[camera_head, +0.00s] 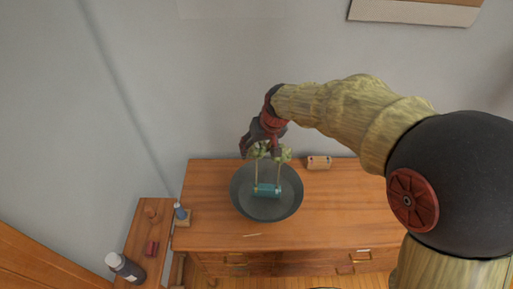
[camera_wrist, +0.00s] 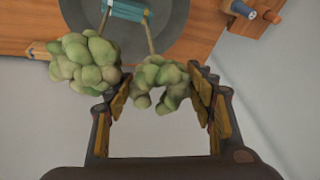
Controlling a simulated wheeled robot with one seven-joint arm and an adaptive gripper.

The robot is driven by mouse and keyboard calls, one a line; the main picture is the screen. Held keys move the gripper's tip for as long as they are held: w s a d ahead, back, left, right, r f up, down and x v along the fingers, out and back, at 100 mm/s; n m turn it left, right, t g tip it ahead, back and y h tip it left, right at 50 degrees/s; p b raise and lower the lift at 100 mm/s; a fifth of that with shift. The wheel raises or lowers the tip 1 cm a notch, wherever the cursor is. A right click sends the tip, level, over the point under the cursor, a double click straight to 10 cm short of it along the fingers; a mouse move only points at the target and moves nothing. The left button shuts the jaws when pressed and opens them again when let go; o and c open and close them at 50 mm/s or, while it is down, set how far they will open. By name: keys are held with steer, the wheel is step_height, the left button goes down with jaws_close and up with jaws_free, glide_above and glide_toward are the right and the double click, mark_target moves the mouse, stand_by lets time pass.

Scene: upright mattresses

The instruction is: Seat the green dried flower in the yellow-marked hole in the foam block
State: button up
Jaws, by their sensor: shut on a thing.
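The teal foam block (camera_head: 267,190) sits in a dark round bowl (camera_head: 292,205) on the wooden cabinet; it also shows at the top of the wrist view (camera_wrist: 125,10). My gripper (camera_head: 261,150) is above the bowl, its fingers (camera_wrist: 158,82) shut on a green dried flower (camera_wrist: 160,78) by its knobbly head. That flower's thin stem runs down toward the block; I cannot tell whether its tip is in a hole. A second green flower (camera_wrist: 85,62) stands beside it, outside the fingers, with its stem reaching the block (camera_head: 285,153).
A small tan block (camera_head: 318,162) lies right of the bowl, near the wall. A blue-capped item (camera_head: 181,212) stands left, and a thin stick (camera_head: 253,235) lies in front. A lower side surface holds a bottle (camera_head: 125,266) and a red item (camera_head: 151,248). The cabinet's right side is clear.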

steer(key=shift+f+b, duration=0.5)
steer(key=shift+f, duration=0.2)
steer(key=o, duration=1.1)
steer(key=shift+o, duration=0.3)
steer(key=shift+r, duration=0.15)
steer(key=v, duration=1.1)
steer(key=shift+s+r, duration=0.15)
steer(key=shift+r, duration=0.2)
steer(key=shift+d, duration=0.1)
